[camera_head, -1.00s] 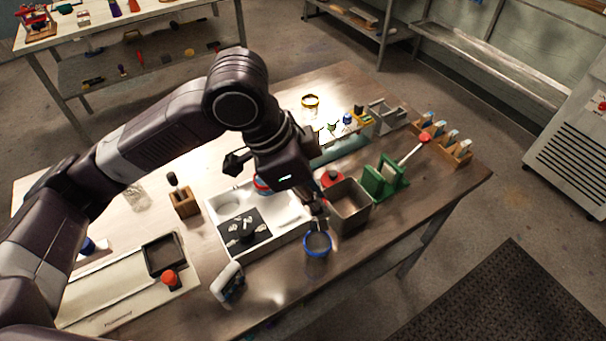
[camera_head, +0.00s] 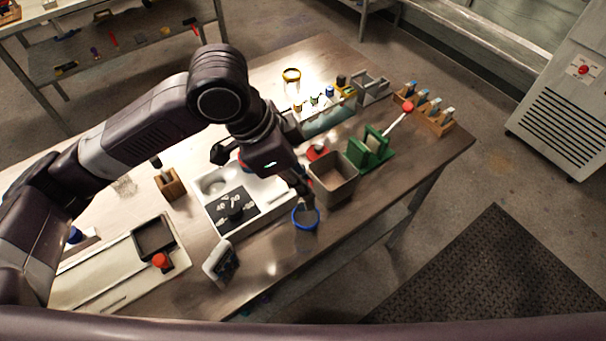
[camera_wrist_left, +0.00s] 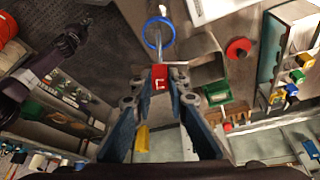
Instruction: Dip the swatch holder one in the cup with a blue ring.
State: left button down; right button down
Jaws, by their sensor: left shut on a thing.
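My left gripper (camera_head: 303,190) is shut on the swatch holder, whose red end block (camera_wrist_left: 159,77) with a pale mark sits between the fingertips in the left wrist view. The clear cup with a blue ring (camera_head: 305,218) stands near the table's front edge, just below the fingertips in the head view. Its blue ring (camera_wrist_left: 158,33) shows beyond the red block in the wrist view. The holder's lower part is mostly hidden; I cannot tell whether it is inside the cup. My right arm's dark end (camera_wrist_left: 62,50) seems to show at the wrist view's left, its fingers unclear.
A grey square bin (camera_head: 333,180) stands close right of the cup, with a green stand (camera_head: 370,148) beyond. A white tray (camera_head: 222,232) lies to the left.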

aim_at(303, 204)
pick_arm(q)
jog(key=shift+f+b, duration=0.35)
jog(key=shift+f, duration=0.95)
jog(key=shift+f+b, duration=1.05)
jog(key=shift+f, duration=1.95)
jog(key=shift+r, duration=0.1)
jog(key=shift+r+p, duration=0.35)
jog(key=shift+p, duration=0.5)
jog(key=shift+f, duration=0.15)
jog(key=shift+f, duration=0.3)
